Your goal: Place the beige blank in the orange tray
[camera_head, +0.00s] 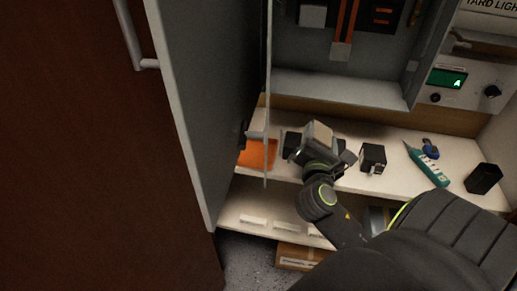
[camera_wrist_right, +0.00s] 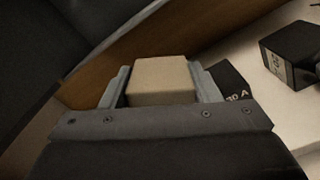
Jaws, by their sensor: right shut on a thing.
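The beige blank (camera_wrist_right: 162,80) is a plain block between the two fingers of my right gripper (camera_wrist_right: 162,88) in the right wrist view. The gripper is shut on it. In the head view my right gripper (camera_head: 313,148) is over the shelf, and the blank is hard to make out there. The orange tray (camera_head: 258,153) lies on the shelf to the left of the gripper, partly hidden by the open cabinet door's edge. The gripper is apart from the tray. My left gripper is not in view.
An open grey door (camera_head: 205,90) stands left of the tray. On the shelf (camera_head: 330,190) are a black block (camera_head: 373,157), a teal tool (camera_head: 427,165), a blue item (camera_head: 430,149) and another black block (camera_head: 483,178). A grey cabinet stands behind.

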